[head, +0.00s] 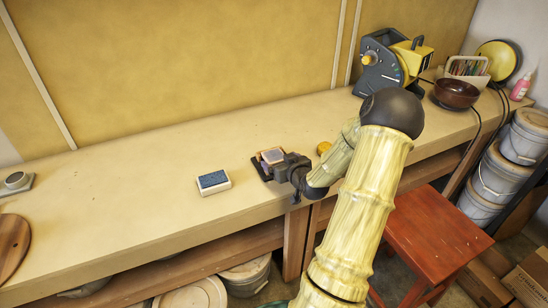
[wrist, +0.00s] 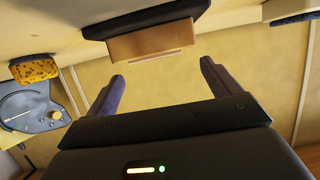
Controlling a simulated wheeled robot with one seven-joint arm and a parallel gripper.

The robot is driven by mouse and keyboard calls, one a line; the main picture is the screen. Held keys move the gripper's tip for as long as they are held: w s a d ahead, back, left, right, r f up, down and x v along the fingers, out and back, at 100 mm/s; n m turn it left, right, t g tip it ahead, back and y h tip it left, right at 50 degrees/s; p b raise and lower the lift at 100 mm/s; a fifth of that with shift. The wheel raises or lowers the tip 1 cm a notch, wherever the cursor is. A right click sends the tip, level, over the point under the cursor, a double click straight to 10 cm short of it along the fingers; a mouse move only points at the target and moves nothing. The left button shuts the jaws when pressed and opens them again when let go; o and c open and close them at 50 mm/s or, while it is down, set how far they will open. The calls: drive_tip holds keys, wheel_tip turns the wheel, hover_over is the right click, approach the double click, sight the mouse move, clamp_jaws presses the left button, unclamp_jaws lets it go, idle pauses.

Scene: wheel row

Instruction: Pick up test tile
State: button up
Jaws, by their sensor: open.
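The test tile (head: 271,155), orange-brown with a greyish face, appears to rest on a dark stand (head: 258,169) on the workbench. In the wrist view the tile (wrist: 150,44) shows as an orange-brown block against a black part (wrist: 145,18). My gripper (wrist: 162,70) is open, its two dark fingers spread with nothing between them. The tile is just ahead of the fingertips, roughly between their lines and a little toward the left finger. In the head view my gripper (head: 281,165) is right beside the tile and partly hides it and the stand.
A blue-topped white block (head: 213,181) lies left of the stand. A yellow sponge (head: 323,147) sits just right of my gripper. A grey-and-yellow machine (head: 385,65) and a brown bowl (head: 456,94) stand farther right. A red stool (head: 438,235) is below. The bench's left-middle is clear.

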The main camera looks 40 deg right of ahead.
sight(274, 155)
drive_tip(key=x, duration=0.4)
drive_tip(key=shift+w+d+f, duration=0.2)
drive_tip(key=shift+d, duration=0.05)
drive_tip(key=c, duration=1.1)
drive_tip(key=shift+r, duration=0.1)
wheel_tip(274, 155, up, 10)
drive_tip(key=shift+f+p, duration=0.1)
drive_tip(key=shift+p, duration=0.45)
